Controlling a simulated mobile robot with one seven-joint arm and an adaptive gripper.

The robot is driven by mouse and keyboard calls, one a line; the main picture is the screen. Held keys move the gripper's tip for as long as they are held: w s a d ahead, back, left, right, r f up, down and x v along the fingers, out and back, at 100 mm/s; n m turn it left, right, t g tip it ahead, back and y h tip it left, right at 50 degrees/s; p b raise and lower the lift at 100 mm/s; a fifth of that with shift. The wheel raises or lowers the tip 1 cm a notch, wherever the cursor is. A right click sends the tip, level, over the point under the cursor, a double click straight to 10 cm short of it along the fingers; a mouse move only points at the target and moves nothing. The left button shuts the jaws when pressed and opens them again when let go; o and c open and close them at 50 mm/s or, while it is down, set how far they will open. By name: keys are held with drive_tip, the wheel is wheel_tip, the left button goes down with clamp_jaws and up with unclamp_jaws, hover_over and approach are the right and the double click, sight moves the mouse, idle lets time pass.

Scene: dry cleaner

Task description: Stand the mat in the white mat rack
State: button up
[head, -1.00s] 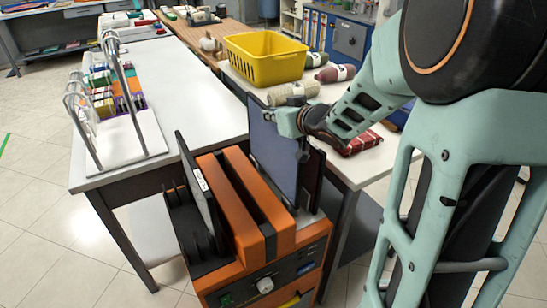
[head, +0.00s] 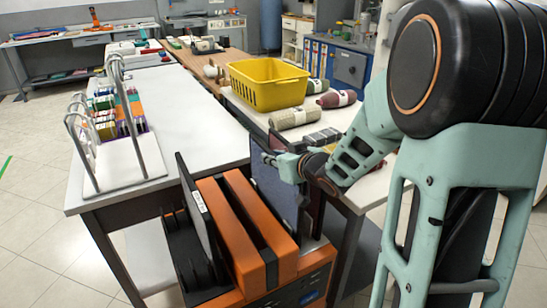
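The mat (head: 273,186) is a thin dark blue panel standing on edge, low in the middle of the head view. My gripper (head: 292,166) is at its upper edge and appears shut on it, though the fingertips are partly hidden. The mat's lower end is close to the orange-and-black unit below; I cannot tell whether it touches. The white mat rack (head: 133,162) stands on the white table at the left, with a flat white base and tall metal hoops. No mat shows between its hoops on the near side.
Colourful upright items (head: 113,117) stand by the rack's far side. A yellow basket (head: 268,88) and rolled towels (head: 295,117) lie on the table behind my gripper. A labelled black panel (head: 194,205) stands left of the orange block (head: 232,228). The white tabletop (head: 190,115) is clear between rack and basket.

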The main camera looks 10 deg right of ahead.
drive_tip(key=shift+o, duration=0.7)
drive_tip(key=shift+r, duration=0.1)
drive_tip(key=shift+r, duration=0.2)
drive_tip(key=p+v, duration=0.3)
drive_tip(key=v, duration=0.8)
drive_tip(key=shift+s+d+r+p, duration=0.15)
drive_tip(key=shift+s+p, duration=0.15)
drive_tip(key=shift+s, duration=0.2)
